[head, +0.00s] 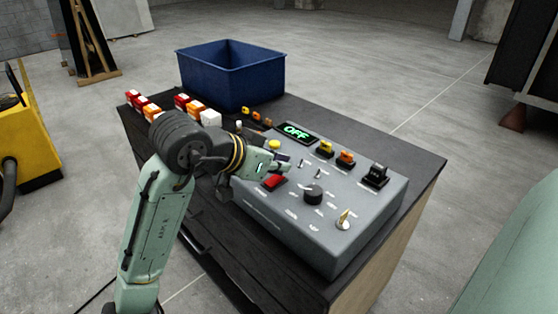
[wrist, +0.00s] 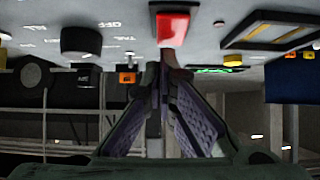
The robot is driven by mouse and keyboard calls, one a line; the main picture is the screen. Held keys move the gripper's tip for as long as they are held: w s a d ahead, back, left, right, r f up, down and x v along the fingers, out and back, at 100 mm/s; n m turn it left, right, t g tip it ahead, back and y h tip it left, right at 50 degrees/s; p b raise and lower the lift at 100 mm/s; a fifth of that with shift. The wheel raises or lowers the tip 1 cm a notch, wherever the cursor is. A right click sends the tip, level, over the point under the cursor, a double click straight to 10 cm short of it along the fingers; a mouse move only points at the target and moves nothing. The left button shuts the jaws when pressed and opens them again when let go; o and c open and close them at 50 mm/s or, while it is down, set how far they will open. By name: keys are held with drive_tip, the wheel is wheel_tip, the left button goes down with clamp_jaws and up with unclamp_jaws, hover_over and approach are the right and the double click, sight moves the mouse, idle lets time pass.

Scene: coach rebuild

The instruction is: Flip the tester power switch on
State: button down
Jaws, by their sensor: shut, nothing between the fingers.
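The grey tester (head: 325,225) lies on the dark cabinet top, with a small display (head: 296,132) reading OFF in green. A red rocker switch (head: 275,182) is on its panel near the left side. The same red switch (wrist: 173,25) is large at the top of the wrist view. My gripper (head: 284,165) is shut and empty, just over the panel beside the red switch. In the wrist view my closed fingertips (wrist: 164,70) point at the near edge of the red switch; I cannot tell whether they touch it.
The panel also carries a black knob (head: 313,194), a metal toggle (head: 344,219), a yellow button (head: 274,145) and a black socket (head: 376,174). A blue bin (head: 230,95) stands behind. Red, orange and white connectors (head: 182,103) lie to the left.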

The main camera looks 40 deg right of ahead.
drive_tip(key=shift+d+f, duration=0.3)
drive_tip(key=shift+f, duration=0.1)
drive_tip(key=shift+a, duration=0.15)
drive_tip(key=shift+a+r, duration=0.1)
drive_tip(key=shift+a, duration=0.55)
drive_tip(key=shift+r, duration=0.1)
